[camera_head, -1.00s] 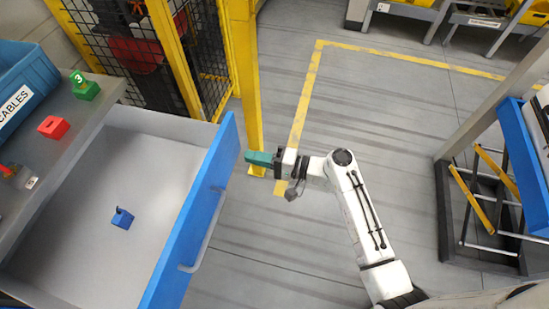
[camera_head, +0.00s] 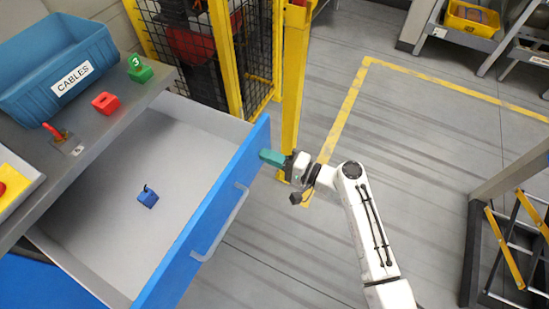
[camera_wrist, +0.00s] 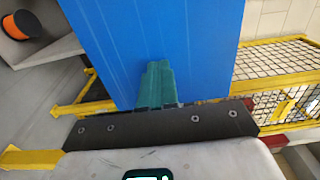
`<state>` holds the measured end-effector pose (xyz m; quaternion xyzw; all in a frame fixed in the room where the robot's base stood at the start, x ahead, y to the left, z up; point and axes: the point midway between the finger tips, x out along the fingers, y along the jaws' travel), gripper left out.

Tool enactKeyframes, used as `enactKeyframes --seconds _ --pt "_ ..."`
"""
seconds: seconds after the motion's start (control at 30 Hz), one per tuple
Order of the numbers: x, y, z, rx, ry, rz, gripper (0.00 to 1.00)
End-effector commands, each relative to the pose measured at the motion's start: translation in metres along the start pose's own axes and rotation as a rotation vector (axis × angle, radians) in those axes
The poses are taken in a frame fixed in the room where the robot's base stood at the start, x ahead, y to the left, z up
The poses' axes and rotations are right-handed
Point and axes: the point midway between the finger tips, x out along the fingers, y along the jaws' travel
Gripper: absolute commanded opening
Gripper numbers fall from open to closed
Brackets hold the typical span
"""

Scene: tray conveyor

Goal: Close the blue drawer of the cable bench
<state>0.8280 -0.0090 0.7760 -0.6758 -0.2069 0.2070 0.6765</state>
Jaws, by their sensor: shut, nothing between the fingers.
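The blue drawer (camera_head: 212,225) of the cable bench stands pulled out. Its grey inside (camera_head: 110,190) is open to view and holds a small blue block (camera_head: 147,197) with a black loop. The drawer's handle (camera_head: 222,226) is on its outer face. My gripper (camera_head: 265,155) is shut and empty, its green fingers at the far end of the drawer front, on the outer side. In the wrist view the shut fingers (camera_wrist: 158,70) point at the blue drawer front (camera_wrist: 160,35), which fills the middle. I cannot tell whether they touch it.
On the bench top (camera_head: 100,135) are a blue CABLES bin (camera_head: 62,80), a green block (camera_head: 140,68) marked 3, a red block (camera_head: 105,103) and a red switch (camera_head: 55,132). A yellow post and mesh fence (camera_head: 292,80) stand just beyond the drawer.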

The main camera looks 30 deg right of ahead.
Motion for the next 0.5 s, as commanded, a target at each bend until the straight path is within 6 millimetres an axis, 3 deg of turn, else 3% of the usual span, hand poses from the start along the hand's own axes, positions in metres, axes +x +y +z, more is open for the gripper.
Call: enactKeyframes --seconds 0.17,0.5 --pt "0.036 0.003 0.001 -0.004 -0.007 -0.001 0.0" --pt "0.129 0.005 0.001 -0.005 -0.006 -0.002 0.0"
